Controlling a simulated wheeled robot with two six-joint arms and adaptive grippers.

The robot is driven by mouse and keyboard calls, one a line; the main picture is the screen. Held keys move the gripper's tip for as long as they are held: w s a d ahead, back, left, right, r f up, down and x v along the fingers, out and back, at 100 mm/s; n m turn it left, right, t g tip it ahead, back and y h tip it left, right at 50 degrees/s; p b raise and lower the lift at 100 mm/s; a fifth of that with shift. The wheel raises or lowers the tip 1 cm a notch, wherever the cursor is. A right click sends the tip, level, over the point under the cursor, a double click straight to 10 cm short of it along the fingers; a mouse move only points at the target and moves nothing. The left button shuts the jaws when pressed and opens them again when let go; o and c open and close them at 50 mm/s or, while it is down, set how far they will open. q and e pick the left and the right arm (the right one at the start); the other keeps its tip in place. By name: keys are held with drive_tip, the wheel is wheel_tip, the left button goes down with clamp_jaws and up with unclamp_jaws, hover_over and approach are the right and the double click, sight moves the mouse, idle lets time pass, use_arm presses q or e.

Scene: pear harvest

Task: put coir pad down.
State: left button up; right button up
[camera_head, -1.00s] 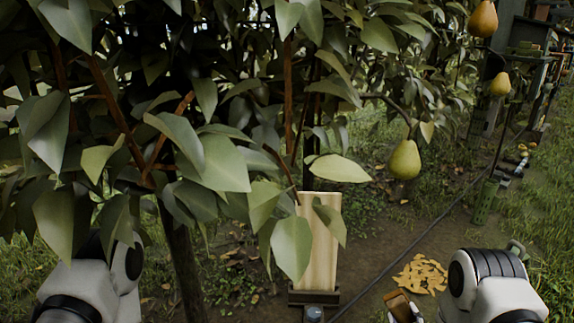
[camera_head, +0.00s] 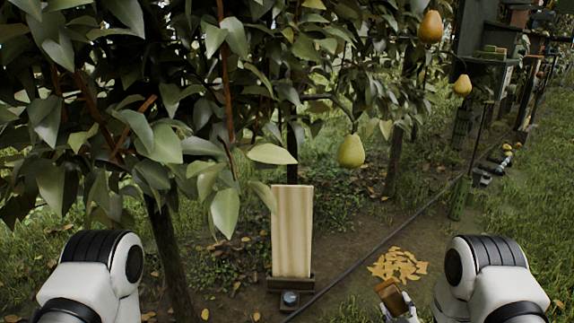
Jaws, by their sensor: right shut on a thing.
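A small brown block, which appears to be the coir pad (camera_head: 396,299), shows at the bottom right of the head view. My right gripper (camera_head: 387,291) is shut on it, in front of the right arm, and holds it tilted. Most of that gripper's fingers are small or hidden at the frame's lower edge. My left arm comes in at the lower left, but its gripper is out of the frame.
A pale wooden board (camera_head: 292,232) stands upright on a dark base (camera_head: 290,283). Yellow-brown chips (camera_head: 398,265) lie on the soil right of it. A dark hose (camera_head: 378,241) crosses the ground. Pears (camera_head: 351,151) hang from leafy branches. Grass is open at right.

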drive_tip(key=s+a+r+n+y+p, duration=0.1)
drive_tip(key=a+r+p, duration=0.35)
drive_tip(key=r, duration=0.35)
drive_tip(key=s+a+r+p, duration=0.1)
drive_tip(key=a+r+p, duration=0.2)
drive_tip(key=a+r, duration=0.4)
drive_tip(key=s+r+p, duration=0.2)
drive_tip(key=r+p, duration=1)
drive_tip(key=r, duration=0.1)
drive_tip(key=s+d+r+p, duration=0.1)
drive_tip(key=s+r+p, duration=0.2)
drive_tip(key=r+p, duration=1)
drive_tip(key=s+d+r+p, duration=0.1)
drive_tip(key=s+r+p, duration=0.1)
drive_tip(key=r+p, duration=1)
wheel_tip(320, 180, up, 3)
drive_tip(key=shift+s+d+m+h+p, duration=0.2)
drive_tip(key=shift+s+m+h+p, duration=0.05)
drive_tip(key=shift+m+h+p, duration=0.15)
